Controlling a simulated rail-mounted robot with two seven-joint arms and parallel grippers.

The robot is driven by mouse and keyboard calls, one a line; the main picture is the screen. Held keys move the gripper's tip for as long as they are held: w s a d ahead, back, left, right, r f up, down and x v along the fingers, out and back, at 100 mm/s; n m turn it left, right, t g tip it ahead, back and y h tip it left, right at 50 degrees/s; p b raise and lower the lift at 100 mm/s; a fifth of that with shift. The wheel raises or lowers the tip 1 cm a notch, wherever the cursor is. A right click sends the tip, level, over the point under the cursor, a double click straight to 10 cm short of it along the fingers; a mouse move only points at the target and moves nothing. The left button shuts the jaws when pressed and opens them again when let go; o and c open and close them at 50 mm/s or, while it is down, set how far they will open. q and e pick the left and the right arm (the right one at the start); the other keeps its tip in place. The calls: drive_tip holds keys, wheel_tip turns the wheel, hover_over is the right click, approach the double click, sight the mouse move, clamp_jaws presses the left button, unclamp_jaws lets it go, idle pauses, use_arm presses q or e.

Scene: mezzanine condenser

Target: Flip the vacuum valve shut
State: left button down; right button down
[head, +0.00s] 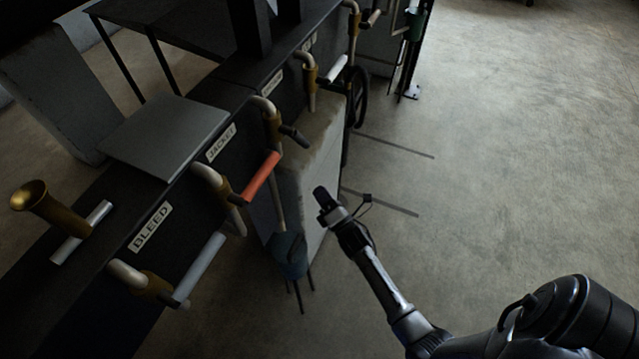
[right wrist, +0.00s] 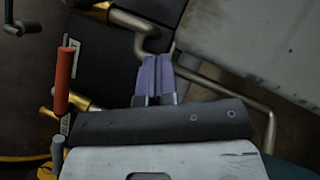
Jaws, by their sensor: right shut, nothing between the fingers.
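A row of valves runs along the dark panel. A red handle (head: 262,178) sits on a brass valve near the JACKET label (head: 221,142). A grey-blue handle (head: 200,270) is by the BLEED label (head: 150,227). Farther back are a short dark handle (head: 295,135) and a white handle (head: 337,69); the labels there are too small to read, so I cannot tell which valve is vacuum. My right gripper (head: 323,199) is shut and empty, right of the red handle and apart from it. The right wrist view shows its fingers (right wrist: 155,77) together, with the red handle (right wrist: 65,78) to the left.
A pale block (head: 310,165) stands against the panel, with a blue-grey vessel (head: 289,255) at its lower end. A dark handwheel (head: 357,97) is farther back. A brass funnel (head: 40,202) stands on the panel top. The floor (head: 520,150) at right is clear.

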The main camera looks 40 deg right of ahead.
drive_tip(key=x, duration=0.8)
drive_tip(key=shift+r, duration=0.15)
use_arm(q)
drive_tip(key=shift+r, duration=0.2)
use_arm(e)
drive_tip(key=shift+w+d+r, duration=0.55)
drive_tip(key=shift+w+d, duration=0.15)
drive_tip(key=shift+d, duration=0.05)
drive_tip(key=shift+w+d+r, duration=0.25)
drive_tip(key=shift+d+r, duration=0.05)
drive_tip(key=shift+d, duration=0.3)
use_arm(q)
drive_tip(key=shift+r, duration=0.1)
use_arm(e)
drive_tip(key=shift+w+d+r, duration=0.15)
drive_tip(key=shift+w, duration=0.05)
